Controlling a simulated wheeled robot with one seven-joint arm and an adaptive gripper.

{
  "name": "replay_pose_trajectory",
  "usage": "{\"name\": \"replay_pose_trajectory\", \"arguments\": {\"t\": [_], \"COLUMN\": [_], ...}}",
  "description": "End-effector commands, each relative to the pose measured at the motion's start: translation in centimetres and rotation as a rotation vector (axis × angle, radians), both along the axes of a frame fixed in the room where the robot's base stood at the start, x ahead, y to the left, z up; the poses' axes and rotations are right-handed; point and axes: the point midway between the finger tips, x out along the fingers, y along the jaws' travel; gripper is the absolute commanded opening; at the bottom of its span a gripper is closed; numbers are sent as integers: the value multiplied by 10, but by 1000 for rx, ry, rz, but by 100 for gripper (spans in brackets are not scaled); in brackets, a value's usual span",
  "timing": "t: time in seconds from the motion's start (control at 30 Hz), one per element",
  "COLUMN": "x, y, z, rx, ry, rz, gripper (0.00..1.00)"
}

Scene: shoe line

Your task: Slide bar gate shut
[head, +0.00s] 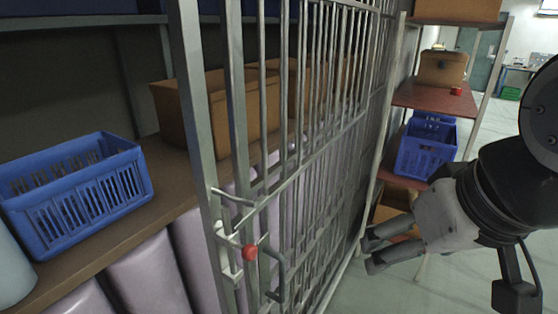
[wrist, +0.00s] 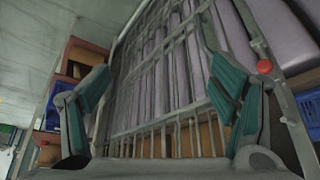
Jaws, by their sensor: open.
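The grey bar gate (head: 294,130) stands in front of a shelf in the head view, its near post on the left. A latch with a red knob (head: 250,252) and a dark curved handle (head: 278,275) sit low on the near end. My gripper (head: 368,249) is to the right of the gate, apart from the handle and pointing left towards the bars. In the wrist view the bars (wrist: 160,85) show between my spread fingers (wrist: 155,105), with nothing held. The red knob (wrist: 264,66) shows there beyond the right finger. Whether the fingers touch the bars cannot be told.
A blue crate (head: 75,195) and cardboard boxes (head: 230,105) stand on the shelf behind the gate. A second shelf (head: 435,98) with a blue crate (head: 425,148) stands at the right. Pale floor (head: 480,270) is open on the right.

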Motion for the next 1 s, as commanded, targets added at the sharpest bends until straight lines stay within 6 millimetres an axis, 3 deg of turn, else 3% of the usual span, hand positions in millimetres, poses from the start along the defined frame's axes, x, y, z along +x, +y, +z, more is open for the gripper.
{"name": "replay_pose_trajectory", "arguments": {"t": [0.03, 0.3, 0.7, 1.0], "x": [3, 37, 109, 178], "y": [1, 21, 58, 70], "z": [-3, -39, -96, -141], "rx": [7, 131, 500, 864], "ry": [19, 268, 579, 652], "rz": [2, 69, 216, 305], "gripper": [58, 0, 0, 0]}}
